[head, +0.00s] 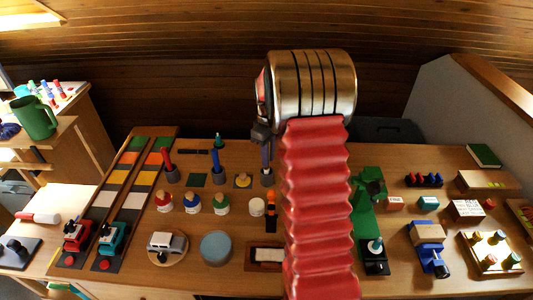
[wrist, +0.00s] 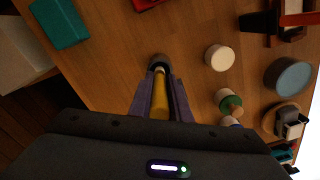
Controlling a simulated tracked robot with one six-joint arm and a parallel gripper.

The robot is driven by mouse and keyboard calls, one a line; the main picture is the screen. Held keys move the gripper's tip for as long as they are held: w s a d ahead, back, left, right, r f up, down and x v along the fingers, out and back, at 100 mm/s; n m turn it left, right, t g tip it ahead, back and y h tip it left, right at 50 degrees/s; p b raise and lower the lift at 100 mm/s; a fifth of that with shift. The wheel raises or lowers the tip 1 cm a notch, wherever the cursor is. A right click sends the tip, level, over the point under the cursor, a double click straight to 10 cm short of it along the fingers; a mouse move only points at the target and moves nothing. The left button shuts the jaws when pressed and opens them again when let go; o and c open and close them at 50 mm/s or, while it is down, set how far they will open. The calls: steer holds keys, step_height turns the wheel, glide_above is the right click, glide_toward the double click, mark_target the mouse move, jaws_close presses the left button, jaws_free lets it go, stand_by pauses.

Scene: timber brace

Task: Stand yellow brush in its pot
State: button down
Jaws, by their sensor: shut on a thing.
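The yellow brush (wrist: 160,104) is between the two purple fingers of my gripper (wrist: 160,88) in the wrist view, and they are shut on it. Its far end meets the round opening of a dark grey pot (wrist: 158,62). I cannot tell whether that end is inside the pot or just above it. In the head view my gripper (head: 266,152) points down over the pot (head: 267,178), close above its rim. The brush itself is not clear there, being hidden by the fingers.
A blue brush (head: 187,160) and a red brush (head: 168,160) stand in pots to the left. A white round block (head: 257,207) and several peg figures (head: 193,203) stand in front. A green machine (head: 367,205) is to the right, beyond my red arm.

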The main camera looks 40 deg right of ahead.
steer(key=shift+f, duration=1.6)
steer(key=c, duration=1.6)
jaws_free()
steer(key=shift+o, duration=0.2)
steer(key=shift+r, duration=0.1)
steer(key=shift+r, duration=4.35)
steer(key=shift+s, duration=0.2)
